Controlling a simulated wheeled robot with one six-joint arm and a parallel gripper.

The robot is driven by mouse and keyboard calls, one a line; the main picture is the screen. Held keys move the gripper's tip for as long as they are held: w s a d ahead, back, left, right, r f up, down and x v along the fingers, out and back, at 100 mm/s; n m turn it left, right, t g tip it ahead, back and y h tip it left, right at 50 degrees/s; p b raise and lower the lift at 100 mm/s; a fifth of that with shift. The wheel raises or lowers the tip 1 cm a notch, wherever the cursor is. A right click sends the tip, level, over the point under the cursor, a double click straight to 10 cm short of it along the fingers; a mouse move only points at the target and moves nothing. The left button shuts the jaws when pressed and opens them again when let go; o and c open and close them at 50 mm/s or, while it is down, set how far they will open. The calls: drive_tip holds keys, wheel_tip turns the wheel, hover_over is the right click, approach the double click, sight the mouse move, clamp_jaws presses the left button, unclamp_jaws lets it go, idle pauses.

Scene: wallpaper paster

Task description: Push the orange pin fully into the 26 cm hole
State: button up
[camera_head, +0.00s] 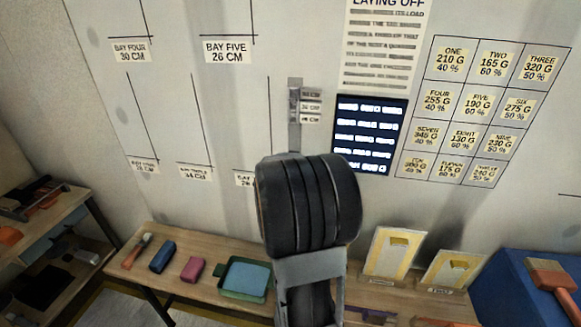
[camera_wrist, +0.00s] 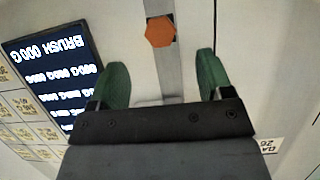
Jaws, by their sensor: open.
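The orange pin (camera_wrist: 160,31) shows its six-sided head in the wrist view, on a grey metal strip (camera_wrist: 168,70) on the wall. How deep the pin sits and which hole it is in cannot be told. My gripper (camera_wrist: 162,62) is open, with its green fingers on either side of the strip. The pin head is beyond the fingertips in the picture, with nothing between the fingers but the strip. In the head view the upper strip (camera_head: 295,135) shows beside small length labels (camera_head: 311,106). My dark arm hides its lower part, my gripper and the pin.
A dark screen (camera_head: 368,135) and a weight chart (camera_head: 480,112) are on the wall to the right. A bench (camera_head: 190,285) below holds a green tray (camera_head: 226,278), several small blocks and brushes. Yellow-framed boards (camera_head: 388,256) stand at right, near a blue box (camera_head: 510,285).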

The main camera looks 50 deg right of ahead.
drive_tip(key=x, duration=0.7)
drive_tip(key=shift+d, duration=0.2)
drive_tip(key=shift+c, duration=0.4)
drive_tip(key=c, duration=0.9)
drive_tip(key=shift+s+a, duration=0.5)
drive_tip(key=shift+a, duration=0.35)
drive_tip(key=shift+s+a, duration=0.5)
drive_tip(key=shift+a, duration=0.35)
drive_tip(key=shift+s+a, duration=0.5)
drive_tip(key=shift+a, duration=0.35)
